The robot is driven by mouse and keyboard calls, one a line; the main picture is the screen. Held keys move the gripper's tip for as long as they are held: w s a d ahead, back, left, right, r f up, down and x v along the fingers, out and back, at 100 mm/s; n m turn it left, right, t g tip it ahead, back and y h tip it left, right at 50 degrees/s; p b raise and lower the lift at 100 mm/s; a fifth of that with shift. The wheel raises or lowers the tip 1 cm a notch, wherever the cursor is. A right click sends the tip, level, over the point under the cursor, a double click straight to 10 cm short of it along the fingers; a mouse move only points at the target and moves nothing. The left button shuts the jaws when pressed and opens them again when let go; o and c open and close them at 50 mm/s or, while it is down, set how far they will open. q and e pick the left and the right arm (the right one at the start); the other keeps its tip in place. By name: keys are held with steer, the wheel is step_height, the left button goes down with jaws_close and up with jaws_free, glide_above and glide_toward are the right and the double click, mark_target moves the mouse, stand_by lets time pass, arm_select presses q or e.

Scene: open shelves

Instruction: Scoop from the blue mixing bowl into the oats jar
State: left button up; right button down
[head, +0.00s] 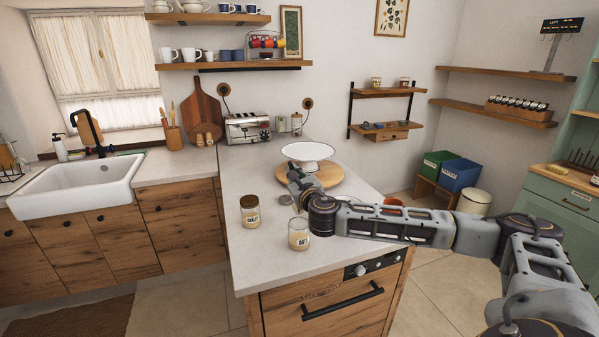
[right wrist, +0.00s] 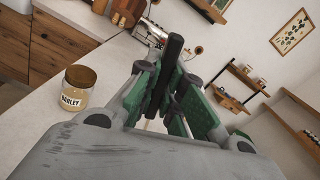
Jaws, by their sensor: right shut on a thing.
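My right gripper (head: 297,185) is over the counter, in front of a round wooden board. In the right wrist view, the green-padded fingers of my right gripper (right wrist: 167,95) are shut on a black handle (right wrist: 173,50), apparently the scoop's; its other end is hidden. A glass jar with pale contents (head: 299,235), apparently the oats jar, stands open near the counter's front, below the gripper. My left gripper is not in view.
A lidded jar (head: 250,212) stands left of the open jar; it reads BARLEY in the right wrist view (right wrist: 73,98). The round board (head: 330,176) is behind.

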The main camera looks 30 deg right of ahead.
arm_select(q)
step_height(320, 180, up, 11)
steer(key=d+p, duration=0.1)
steer(key=p, duration=0.9)
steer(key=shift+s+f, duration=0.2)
arm_select(e)
steer(key=w+a+f+n, duration=0.2)
steer(key=a+f+n, duration=0.4)
steer(key=a+n, duration=0.4)
steer(key=shift+w+a+n, duration=0.15)
steer(key=shift+w+n, duration=0.05)
steer(key=shift+n, duration=1.2)
